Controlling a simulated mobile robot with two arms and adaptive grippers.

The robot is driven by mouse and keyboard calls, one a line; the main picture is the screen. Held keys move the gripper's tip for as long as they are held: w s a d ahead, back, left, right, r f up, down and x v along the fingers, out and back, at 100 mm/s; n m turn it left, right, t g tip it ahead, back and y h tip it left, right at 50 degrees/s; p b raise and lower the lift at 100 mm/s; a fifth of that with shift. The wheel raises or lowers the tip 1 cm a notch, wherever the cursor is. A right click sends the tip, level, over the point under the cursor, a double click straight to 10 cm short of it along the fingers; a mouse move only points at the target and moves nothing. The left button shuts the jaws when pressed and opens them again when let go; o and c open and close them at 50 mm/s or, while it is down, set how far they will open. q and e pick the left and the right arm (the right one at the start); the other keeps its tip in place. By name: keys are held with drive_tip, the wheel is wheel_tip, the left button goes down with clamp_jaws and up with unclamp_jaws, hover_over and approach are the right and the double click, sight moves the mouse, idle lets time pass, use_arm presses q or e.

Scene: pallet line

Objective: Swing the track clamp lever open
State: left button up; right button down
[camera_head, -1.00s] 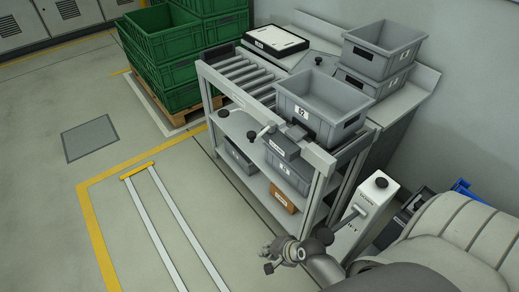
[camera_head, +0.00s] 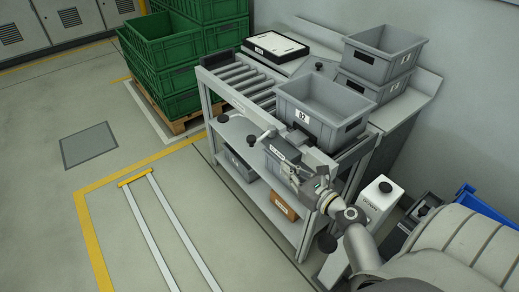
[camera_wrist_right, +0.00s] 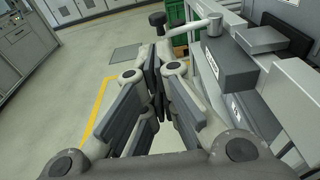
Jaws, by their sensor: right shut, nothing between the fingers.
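The track clamp (camera_head: 281,151) is a grey block on the front rail of the roller conveyor. Its lever (camera_head: 262,134) is a pale bar ending in a black knob (camera_head: 250,140), which points out to the left. In the right wrist view the lever (camera_wrist_right: 190,28) runs from a round pivot to the knob (camera_wrist_right: 157,19), just beyond my fingertips. My right gripper (camera_head: 290,171) is shut and empty, in front of the clamp and below the lever. Its closed fingers show in the wrist view (camera_wrist_right: 155,68), apart from the lever as far as I can tell. My left gripper is out of view.
A grey bin (camera_head: 316,104) stands on the conveyor behind the clamp. Bins and a brown box (camera_head: 283,202) sit on the shelf below. A white post (camera_head: 380,195) stands beside my right arm.

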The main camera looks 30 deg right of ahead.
sight(252, 146)
drive_tip(key=shift+w, duration=0.1)
drive_tip(key=w, duration=0.4)
drive_tip(key=w+f, duration=0.1)
drive_tip(key=w, duration=0.4)
drive_tip(key=w+a+f, duration=0.1)
drive_tip(key=w, duration=0.3)
drive_tip(key=shift+w+p, duration=0.35)
drive_tip(key=shift+p, duration=0.05)
drive_tip(key=shift+a+r, duration=0.1)
drive_tip(key=shift+w+a+r+m+h+p, duration=0.15)
drive_tip(key=shift+w+a+m+h+p, duration=0.6)
drive_tip(key=shift+h, duration=0.25)
drive_tip(key=shift+w, duration=0.35)
drive_tip(key=w+a+b, duration=0.1)
drive_tip(key=w, duration=0.7)
drive_tip(key=shift+w+f+b, duration=0.15)
drive_tip(key=shift+f+b, duration=0.05)
drive_tip(key=shift+b, duration=0.15)
